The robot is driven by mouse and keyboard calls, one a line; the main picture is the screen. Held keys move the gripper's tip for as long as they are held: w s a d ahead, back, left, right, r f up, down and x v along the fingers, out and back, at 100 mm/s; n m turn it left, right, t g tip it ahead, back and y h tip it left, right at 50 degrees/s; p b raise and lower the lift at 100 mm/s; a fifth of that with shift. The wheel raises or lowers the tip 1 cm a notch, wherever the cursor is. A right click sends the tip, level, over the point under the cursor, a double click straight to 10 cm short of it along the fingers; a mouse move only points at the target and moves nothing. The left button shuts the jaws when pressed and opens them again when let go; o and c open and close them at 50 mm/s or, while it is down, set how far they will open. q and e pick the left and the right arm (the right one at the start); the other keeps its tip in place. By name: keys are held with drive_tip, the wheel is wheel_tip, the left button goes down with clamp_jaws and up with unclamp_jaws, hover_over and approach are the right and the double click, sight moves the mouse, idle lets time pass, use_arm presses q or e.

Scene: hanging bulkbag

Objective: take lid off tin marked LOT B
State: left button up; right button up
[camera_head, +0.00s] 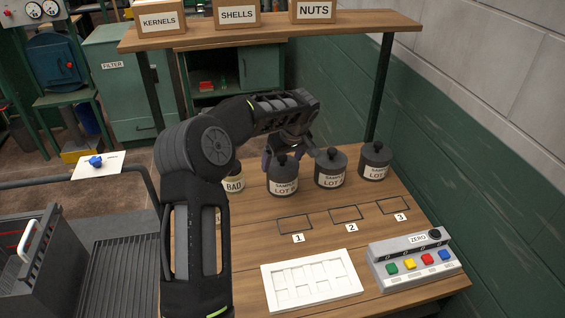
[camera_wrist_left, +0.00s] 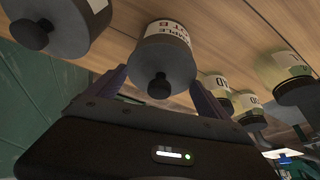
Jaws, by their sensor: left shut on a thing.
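The tin marked LOT B (camera_wrist_left: 165,48) is grey with a white label and a dark lid (camera_wrist_left: 152,80) topped by a round knob. It is the leftmost of three similar tins on the bench; in the head view the tin (camera_head: 282,182) stands upright with its lid on. Exactly where the pads touch is hidden. My right gripper is not in view.
Two more lidded tins, the middle one (camera_head: 330,170) and the right one (camera_head: 375,163), stand close to the right. Marked squares 1 to 3 are empty. A white tray (camera_head: 311,280) and button box (camera_head: 415,262) lie in front.

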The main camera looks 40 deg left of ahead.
sight(283, 157)
use_arm(q)
wheel_tip(283, 157, up, 10)
drive_tip(key=shift+f+b, duration=0.15)
drive_tip(key=shift+b, duration=0.55)
drive_tip(key=shift+d, duration=0.1)
